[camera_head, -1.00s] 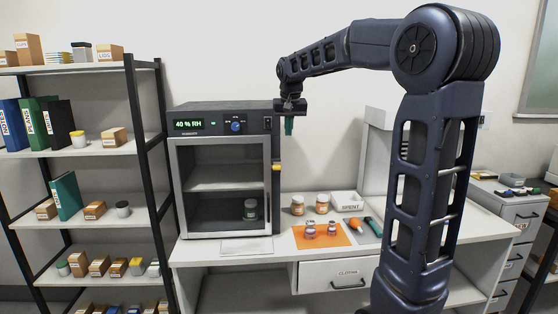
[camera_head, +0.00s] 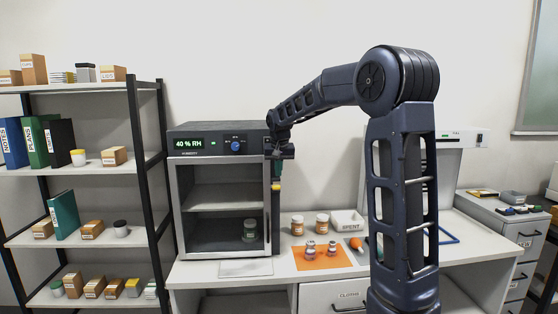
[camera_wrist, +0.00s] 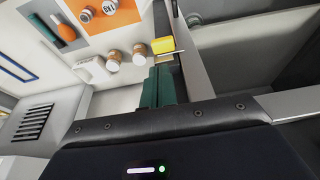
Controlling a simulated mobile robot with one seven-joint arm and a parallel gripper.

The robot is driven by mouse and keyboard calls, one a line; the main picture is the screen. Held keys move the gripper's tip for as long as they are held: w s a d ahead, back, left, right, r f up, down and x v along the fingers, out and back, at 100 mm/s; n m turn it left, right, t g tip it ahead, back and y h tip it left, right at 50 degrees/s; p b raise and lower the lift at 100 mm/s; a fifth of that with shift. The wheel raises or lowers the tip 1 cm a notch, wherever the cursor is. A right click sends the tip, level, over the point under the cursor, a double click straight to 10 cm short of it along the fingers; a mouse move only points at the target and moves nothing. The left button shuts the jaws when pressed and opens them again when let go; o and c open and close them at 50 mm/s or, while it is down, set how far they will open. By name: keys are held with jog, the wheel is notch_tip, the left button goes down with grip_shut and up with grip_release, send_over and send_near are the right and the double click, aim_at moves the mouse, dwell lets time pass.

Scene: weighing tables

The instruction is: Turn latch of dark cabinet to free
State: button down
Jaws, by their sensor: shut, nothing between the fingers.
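The dark cabinet (camera_head: 209,132) stands at the left of the bench with its glass door shut. Its small yellow latch (camera_head: 276,187) is on the right edge of the door frame. The latch also shows in the wrist view (camera_wrist: 164,45), just beyond the fingertips. My gripper (camera_head: 277,170) points down just above the latch, its green fingers together and empty. In the wrist view the fingers (camera_wrist: 159,86) end close to the latch; I cannot tell whether they touch it. A dark-lidded jar (camera_head: 249,230) stands inside the cabinet behind the glass.
Right of the cabinet lie an orange mat (camera_head: 321,260) with small jars, two brown jars (camera_head: 322,224) and a white SPENT tray (camera_head: 349,222). A shelf rack (camera_head: 136,130) stands close on the left. The wall space above the cabinet is clear.

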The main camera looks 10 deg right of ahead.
aim_at(279, 186)
jog(key=shift+f, duration=1.9)
jog(key=shift+d+f+y, duration=0.1)
jog(key=shift+d+y, duration=0.35)
jog(key=shift+y, duration=0.65)
jog(key=f+m+y, duration=0.1)
jog(key=y, duration=0.3)
jog(key=d+f+m+t+y, duration=0.1)
jog(key=f+y, duration=0.1)
jog(key=y, duration=0.3)
jog(key=d+f+m+y, duration=0.1)
jog(key=y, duration=0.3)
jog(key=shift+d+f+t+y, duration=0.2)
jog(key=shift+d+t+y, duration=0.1)
jog(key=shift+y, duration=0.1)
jog(key=shift+a+f, duration=0.1)
jog(key=shift+f, duration=0.1)
dwell(0.5)
